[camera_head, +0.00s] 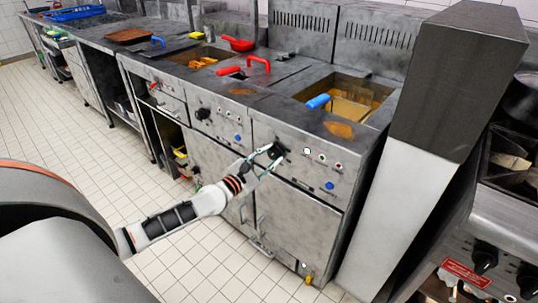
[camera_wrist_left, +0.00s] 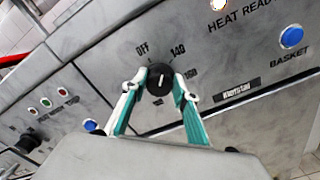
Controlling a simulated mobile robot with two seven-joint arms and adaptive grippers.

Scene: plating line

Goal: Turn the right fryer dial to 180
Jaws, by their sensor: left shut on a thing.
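The right fryer dial (camera_wrist_left: 159,82) is a round black knob with a white line, on the grey front panel of the right fryer (camera_head: 300,205). In the left wrist view the white line points up the picture, roughly between the OFF and 140 marks. A 160 mark shows to its right; I cannot make out a 180 mark. My left gripper (camera_wrist_left: 158,88) has its teal fingers on both sides of the dial, shut on it. In the head view the gripper (camera_head: 263,160) reaches this dial (camera_head: 277,150) from the lower left. My right gripper is not in view.
Beside the dial are indicator lamps (camera_head: 322,158) and a blue basket button (camera_head: 329,185). The left fryer has its own black dial (camera_head: 202,113). A blue-handled basket (camera_head: 318,101) sits in the right fryer. A tall grey-topped white pillar (camera_head: 400,205) stands right. Tiled floor is clear in front.

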